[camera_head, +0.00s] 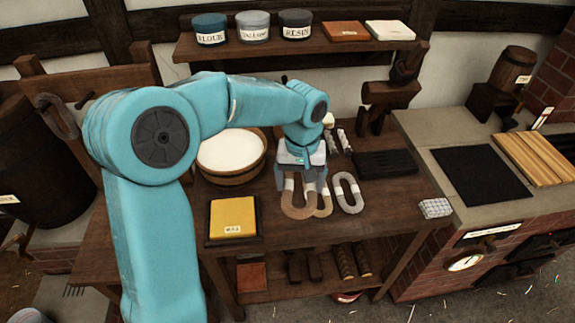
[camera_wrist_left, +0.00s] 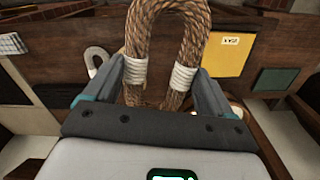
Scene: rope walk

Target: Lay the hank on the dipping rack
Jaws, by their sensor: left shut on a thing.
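My left gripper (camera_head: 302,182) is over the middle of the wooden table, pointing down. It is shut on a brown rope hank (camera_head: 298,211), a loop with two white bindings. The hank also shows in the left wrist view (camera_wrist_left: 165,30), its bindings between the two fingers. A pale grey hank (camera_head: 347,193) lies just to the right. I cannot tell how far the held hank is above the table. A slatted wooden rack (camera_head: 545,157) lies on the counter at right; no label names it the dipping rack. My right gripper is out of view.
A tub of white stuff (camera_head: 231,176) and a yellow block on a dark tray (camera_head: 233,218) stand left of the hanks. A dark ribbed tray (camera_head: 386,164) and a checked cloth (camera_head: 435,208) are to the right. A black mat (camera_head: 480,175) lies on the counter.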

